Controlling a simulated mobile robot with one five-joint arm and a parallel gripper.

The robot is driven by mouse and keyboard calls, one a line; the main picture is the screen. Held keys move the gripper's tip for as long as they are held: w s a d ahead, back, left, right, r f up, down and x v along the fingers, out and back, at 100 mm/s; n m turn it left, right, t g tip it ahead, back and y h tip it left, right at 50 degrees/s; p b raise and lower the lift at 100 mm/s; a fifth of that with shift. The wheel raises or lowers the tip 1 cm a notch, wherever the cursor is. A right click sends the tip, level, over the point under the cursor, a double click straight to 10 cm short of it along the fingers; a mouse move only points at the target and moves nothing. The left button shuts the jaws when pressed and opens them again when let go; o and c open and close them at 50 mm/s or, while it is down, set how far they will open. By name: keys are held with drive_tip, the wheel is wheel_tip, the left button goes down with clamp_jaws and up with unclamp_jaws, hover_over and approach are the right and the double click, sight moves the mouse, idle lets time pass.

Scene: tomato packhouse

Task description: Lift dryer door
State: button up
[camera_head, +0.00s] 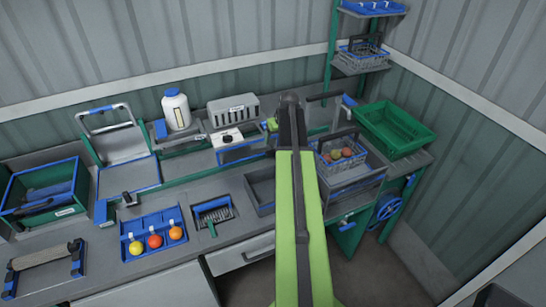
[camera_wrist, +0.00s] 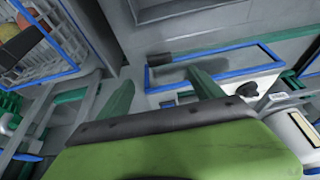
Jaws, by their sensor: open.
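A blue-edged flap (camera_head: 241,153), which looks like the dryer door, sits at the middle of the bench beneath a grey vented box (camera_head: 233,109). In the head view my arm hides part of the bench to the right of the door.
A wire basket (camera_head: 343,168) with tomatoes stands right of my arm; it also shows at the wrist view's upper left (camera_wrist: 40,62). A green crate (camera_head: 418,134) is at the far right. A white jug (camera_head: 176,108) and a blue tray of coloured balls (camera_head: 143,253) are left.

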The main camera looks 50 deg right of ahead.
sight(273, 152)
drive_tip(key=b+x, duration=0.9)
drive_tip(key=x, duration=0.3)
clamp_jaws()
